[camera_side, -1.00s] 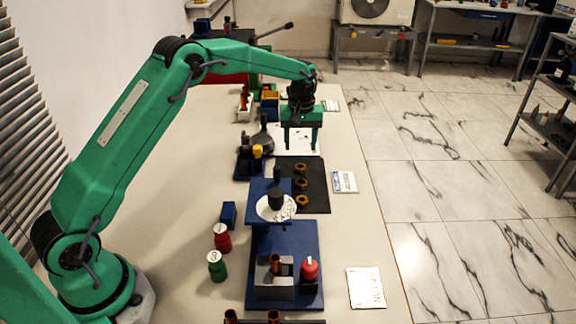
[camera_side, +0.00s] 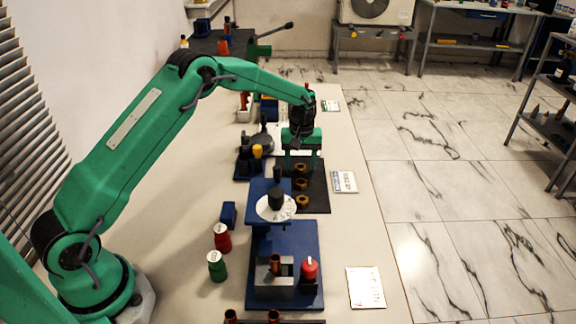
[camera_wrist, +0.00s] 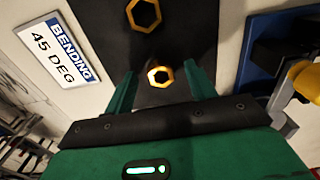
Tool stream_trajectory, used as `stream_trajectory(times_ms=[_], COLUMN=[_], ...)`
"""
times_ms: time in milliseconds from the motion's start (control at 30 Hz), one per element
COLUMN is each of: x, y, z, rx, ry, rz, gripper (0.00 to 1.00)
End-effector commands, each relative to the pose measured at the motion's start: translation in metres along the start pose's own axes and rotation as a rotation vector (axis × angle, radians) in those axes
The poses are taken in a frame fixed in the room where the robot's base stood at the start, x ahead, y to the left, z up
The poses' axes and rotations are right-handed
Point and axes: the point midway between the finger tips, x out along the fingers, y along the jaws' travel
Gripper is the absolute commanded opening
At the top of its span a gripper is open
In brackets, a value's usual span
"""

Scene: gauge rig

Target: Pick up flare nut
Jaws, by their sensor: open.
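Several brass flare nuts lie in a row on a black mat (camera_side: 319,198). The nearest one (camera_side: 302,201) and the middle one (camera_side: 301,184) show clearly in the side view; the far one is close to my fingers and partly hidden. My gripper (camera_side: 302,163) is open, pointing down over the far end of the mat. In the wrist view, one hex nut (camera_wrist: 152,77) appears between the tips of my open gripper (camera_wrist: 160,70), with nothing held. Another nut (camera_wrist: 133,13) lies farther along the mat (camera_wrist: 190,28). I cannot tell the exact height of the fingertips above the nut.
A blue stand with a white disc (camera_side: 266,209) stands in front of the mat. A blue block with a yellow part (camera_side: 257,151) is left of my gripper. A card reading "BENDING 45 DEG" (camera_wrist: 55,48) lies beside the mat, with bare table around it.

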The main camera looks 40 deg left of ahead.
Motion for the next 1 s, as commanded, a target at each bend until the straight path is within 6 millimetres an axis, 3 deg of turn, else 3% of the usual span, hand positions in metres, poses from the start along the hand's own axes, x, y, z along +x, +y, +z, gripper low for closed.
stream_trajectory(times_ms=[567,600,833,1000], x=[0.0056,0.0056,0.0055,0.0053], y=[-0.0002,-0.0002,-0.0002,-0.0001], z=[-0.0002,-0.0002,-0.0002,-0.0003], rx=[0.000,0.000,0.000,0.000], ry=[0.001,0.001,0.001,0.001], rz=[0.000,0.001,0.000,0.001], gripper=[0.55,0.54,0.08,0.07])
